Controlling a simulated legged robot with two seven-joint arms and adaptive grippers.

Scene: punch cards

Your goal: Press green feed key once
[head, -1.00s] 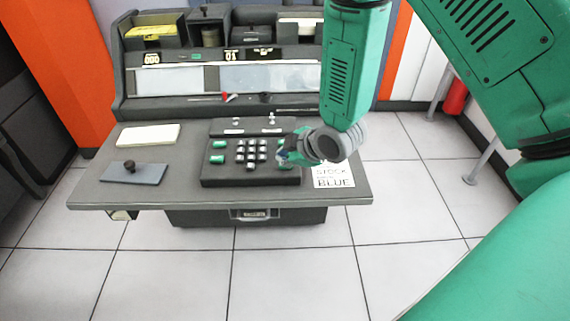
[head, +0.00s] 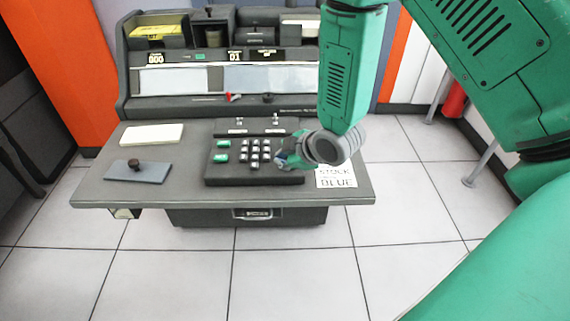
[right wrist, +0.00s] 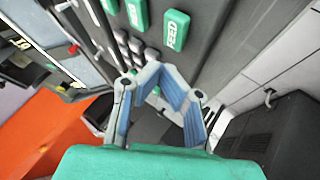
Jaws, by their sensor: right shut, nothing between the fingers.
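My left gripper is not in view.
A card marked STOCK BLUE (head: 336,178) lies right of the keypad. A pale card stack (head: 152,134) and a grey plate with a dark knob (head: 136,172) lie at the left. Small switches (head: 262,121) stand behind the keys. The desk's front strip is clear.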

